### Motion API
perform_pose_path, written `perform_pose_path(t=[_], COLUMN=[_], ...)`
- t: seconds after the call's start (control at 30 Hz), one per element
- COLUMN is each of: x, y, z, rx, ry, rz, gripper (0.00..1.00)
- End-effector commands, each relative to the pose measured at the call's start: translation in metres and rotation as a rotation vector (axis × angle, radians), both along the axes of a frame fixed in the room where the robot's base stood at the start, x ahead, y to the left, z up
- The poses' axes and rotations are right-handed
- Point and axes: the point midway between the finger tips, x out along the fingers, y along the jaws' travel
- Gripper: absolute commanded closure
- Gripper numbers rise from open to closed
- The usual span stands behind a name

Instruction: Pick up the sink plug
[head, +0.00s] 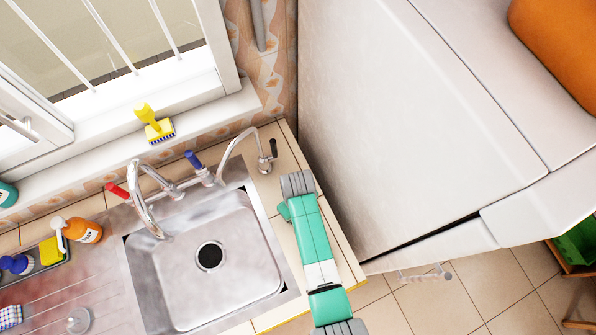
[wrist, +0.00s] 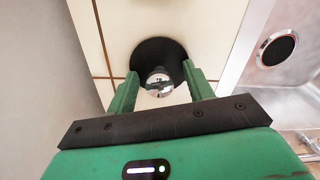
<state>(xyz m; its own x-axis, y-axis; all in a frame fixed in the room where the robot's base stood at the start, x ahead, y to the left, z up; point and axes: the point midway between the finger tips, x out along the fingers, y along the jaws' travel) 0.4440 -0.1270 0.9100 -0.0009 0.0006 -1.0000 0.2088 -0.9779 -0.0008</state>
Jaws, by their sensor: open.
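The sink plug (wrist: 149,55) is a round black disc with a shiny metal knob (wrist: 160,84), lying on the tiled counter in the wrist view. My gripper (wrist: 159,82) is open, with one green finger on each side of the knob in the picture. The fingertips overlap the disc's lower edge. I cannot tell whether they touch it or how high above it they are. In the head view my green and white arm (head: 314,240) reaches over the counter strip right of the sink. The plug and the fingers are hidden there.
The steel sink (head: 180,290) with its open drain (head: 210,256) lies left of my arm. Taps (head: 142,195) and a slim spout (head: 238,137) stand behind it. A large white appliance (head: 390,110) closes off the right. A soap bottle (head: 82,231) stands at left.

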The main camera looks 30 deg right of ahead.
Motion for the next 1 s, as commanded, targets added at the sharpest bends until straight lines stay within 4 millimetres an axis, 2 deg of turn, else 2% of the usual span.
perform_pose_path(t=[0.07,0.1,0.33,0.67,0.93,1.0], x=[0.000,0.000,0.000,0.001,0.001,-0.006], y=[0.000,0.000,0.000,0.000,-0.001,0.013], z=[0.000,0.001,0.001,0.005,0.038,0.037], rx=[0.000,0.000,0.000,-0.001,-0.001,0.000], ry=[0.000,0.000,-0.001,-0.002,-0.003,0.000], rz=[0.000,0.000,0.000,0.000,-0.001,0.004], gripper=[0.48,0.52,0.97,0.97,0.97,0.97])
